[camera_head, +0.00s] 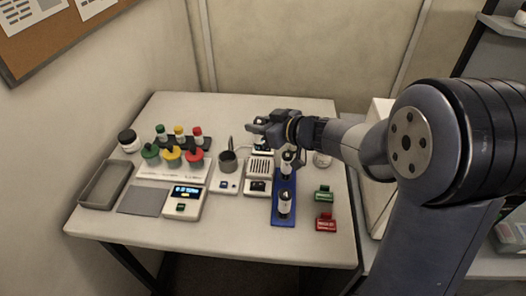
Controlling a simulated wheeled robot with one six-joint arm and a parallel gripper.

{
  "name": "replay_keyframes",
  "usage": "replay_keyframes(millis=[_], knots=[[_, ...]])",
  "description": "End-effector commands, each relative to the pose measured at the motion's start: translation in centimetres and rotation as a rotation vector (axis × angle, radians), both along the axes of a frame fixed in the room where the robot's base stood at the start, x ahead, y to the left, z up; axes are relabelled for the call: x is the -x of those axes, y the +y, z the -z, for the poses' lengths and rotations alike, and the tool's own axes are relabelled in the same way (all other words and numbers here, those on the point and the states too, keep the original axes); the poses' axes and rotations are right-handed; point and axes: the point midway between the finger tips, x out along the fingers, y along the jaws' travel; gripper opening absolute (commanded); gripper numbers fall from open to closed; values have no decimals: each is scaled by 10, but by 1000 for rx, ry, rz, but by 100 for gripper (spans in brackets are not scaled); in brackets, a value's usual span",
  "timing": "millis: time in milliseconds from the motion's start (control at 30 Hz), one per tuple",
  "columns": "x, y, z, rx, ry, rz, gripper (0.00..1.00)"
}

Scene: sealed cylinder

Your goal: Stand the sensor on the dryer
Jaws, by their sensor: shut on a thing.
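My gripper (262,131) is above the back middle of the table, behind the white slotted unit that looks like the dryer (260,167). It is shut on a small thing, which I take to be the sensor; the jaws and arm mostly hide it. I cannot tell its tilt or whether it touches anything below. The dryer has dark slots on top and a dark panel in front. Two white cylinders with dark parts stand on the blue tray (283,219), one near the front (285,203) and one at the back (287,163).
Left of the dryer are a grey cup (228,161), a device with a lit display (184,199), and green, yellow and red capped vessels (172,157). A grey tray (105,184) is far left. Green (324,193) and red (326,222) blocks lie right. The front table strip is clear.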

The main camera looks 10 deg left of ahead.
Motion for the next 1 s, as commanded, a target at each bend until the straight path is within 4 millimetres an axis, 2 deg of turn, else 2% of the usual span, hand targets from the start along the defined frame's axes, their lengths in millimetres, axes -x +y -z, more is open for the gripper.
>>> replay_keyframes(millis=[33,100,267,500,933,967,1000], knots=[[0,0,14,0,5,0,2],[0,0,25,-1,4,0,2],[0,0,40,-1,2,1,2],[0,-1,72,-2,3,0,2],[0,-1,78,-1,-1,0,2],[0,-1,79,0,0,0,29],[0,-1,78,0,-1,0,32]])
